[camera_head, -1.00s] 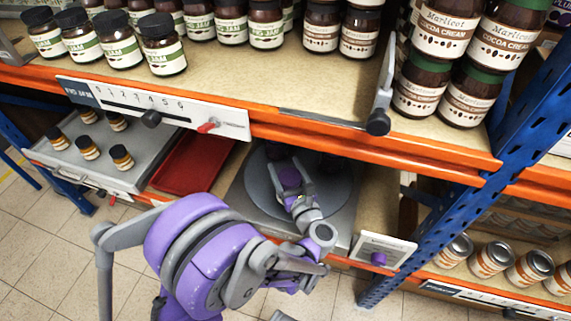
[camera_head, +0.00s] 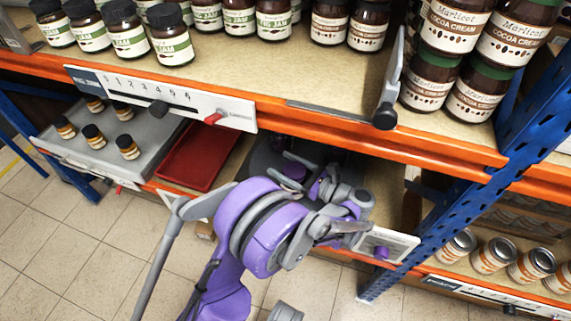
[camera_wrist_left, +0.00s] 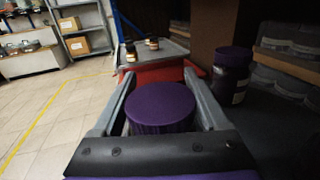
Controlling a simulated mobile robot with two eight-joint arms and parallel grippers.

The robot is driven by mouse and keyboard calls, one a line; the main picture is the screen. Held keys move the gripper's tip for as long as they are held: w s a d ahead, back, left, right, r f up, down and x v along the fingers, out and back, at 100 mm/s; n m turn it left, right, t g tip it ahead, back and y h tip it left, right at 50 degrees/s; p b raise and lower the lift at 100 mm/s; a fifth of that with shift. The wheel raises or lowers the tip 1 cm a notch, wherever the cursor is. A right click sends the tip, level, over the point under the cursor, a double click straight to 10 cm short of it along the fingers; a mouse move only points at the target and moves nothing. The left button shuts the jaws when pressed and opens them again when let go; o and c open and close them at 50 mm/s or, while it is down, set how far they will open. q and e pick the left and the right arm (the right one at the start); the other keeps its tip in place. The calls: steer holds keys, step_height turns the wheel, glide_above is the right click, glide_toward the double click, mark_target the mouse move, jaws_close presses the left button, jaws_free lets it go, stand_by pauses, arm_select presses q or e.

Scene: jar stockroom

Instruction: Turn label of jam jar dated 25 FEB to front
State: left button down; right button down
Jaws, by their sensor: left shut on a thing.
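My left gripper (camera_head: 294,170) reaches in under the orange-edged shelf. It is shut on a jar with a purple lid (camera_wrist_left: 160,106); in the wrist view its fingers lie on both sides of the lid. The jar's label and date are hidden beneath the lid. A second purple-lidded jar (camera_wrist_left: 233,74) stands to the right of the held one, dark with part of a pale label showing. No date is readable. My right gripper is not in view.
A red tray (camera_head: 197,153) and a grey tray with small jars (camera_head: 150,146) lie left of the gripper. The shelf edge (camera_head: 330,131) overhangs the arm. A blue post (camera_head: 440,190) stands at right.

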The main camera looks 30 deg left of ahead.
arm_select(q)
steer(key=shift+f, duration=0.25)
stand_by(0.6)
jaws_free()
step_height(320, 180, up, 10)
steer(key=p, duration=0.3)
